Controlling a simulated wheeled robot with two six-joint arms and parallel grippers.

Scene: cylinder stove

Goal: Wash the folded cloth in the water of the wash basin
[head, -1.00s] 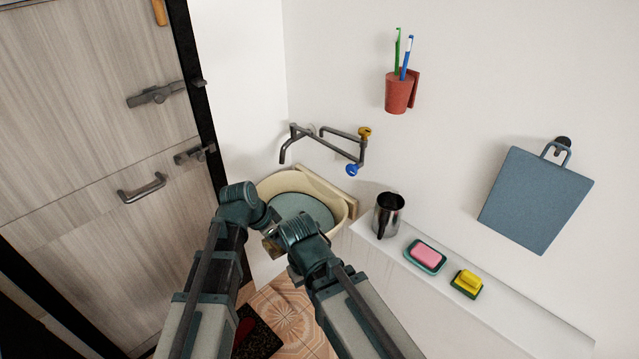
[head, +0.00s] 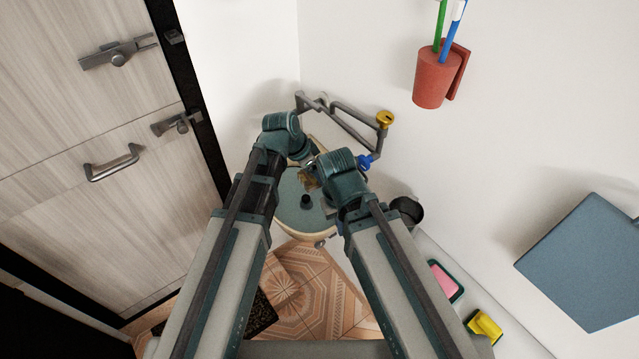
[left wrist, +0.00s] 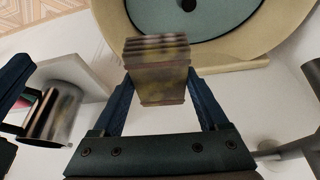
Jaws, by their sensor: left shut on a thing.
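The folded cloth (left wrist: 158,85) is a brownish, layered block between the two fingers of my left gripper (left wrist: 160,92), which is shut on it. In the head view the cloth (head: 308,182) shows small between my two wrists, in front of the basin's inside. The cream wash basin (left wrist: 284,27) has a blue-green inside (left wrist: 150,14) with a dark round spot. In the head view the basin's rim (head: 308,236) is partly hidden by my arms. I cannot tell the cloth's height over the water. My right gripper (head: 322,172) is close beside it; its fingers are mostly hidden.
A wall tap with a yellow knob (head: 385,119) and a blue knob (head: 365,162) is behind the basin. A red toothbrush cup (head: 436,78) hangs above.

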